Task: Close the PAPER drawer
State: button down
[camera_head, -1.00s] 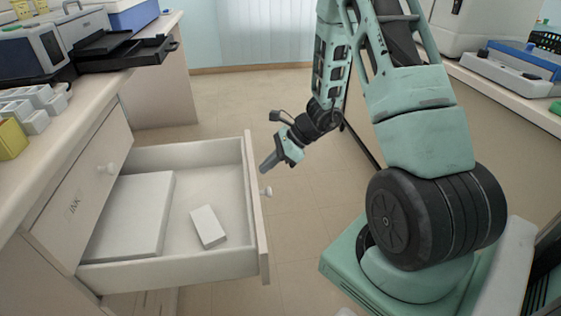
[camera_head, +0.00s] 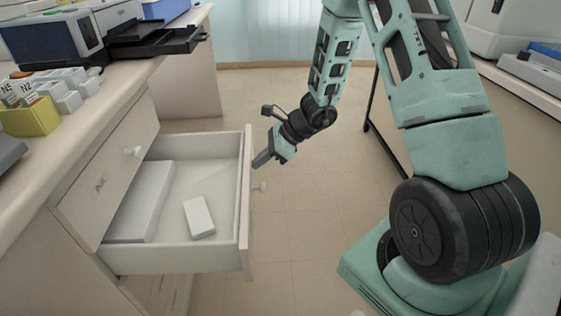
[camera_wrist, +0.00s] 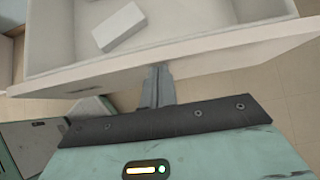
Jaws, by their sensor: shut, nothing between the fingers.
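The open drawer (camera_head: 246,215) juts out below the INK drawer (camera_head: 108,182) of the cabinet at left. I take it as the PAPER drawer; its own label is not readable here. It has a round knob (camera_head: 260,187) on its front. A large white block (camera_head: 140,200) and a small white box (camera_head: 199,217) lie inside. My gripper (camera_head: 260,160) is shut and empty, with its fingertips at the outer face of the drawer front, beyond the knob. In the wrist view the fingertips (camera_wrist: 158,72) meet the drawer front (camera_wrist: 200,57), seemingly touching it.
The counter (camera_head: 60,150) above carries a printer (camera_head: 50,45), a dark tray (camera_head: 150,38) and a yellow box (camera_head: 30,118). Another drawer (camera_head: 160,287) below is shut. The floor (camera_head: 310,190) between the drawer and my base is clear.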

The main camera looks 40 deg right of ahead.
jog(key=w+a, duration=0.7)
jog(key=a, duration=0.3)
jog(key=w+a, duration=0.7)
jog(key=a, duration=0.4)
jog(key=shift+w+a+p, duration=0.3)
jog(key=shift+w, duration=0.05)
jog(key=shift+d, duration=0.1)
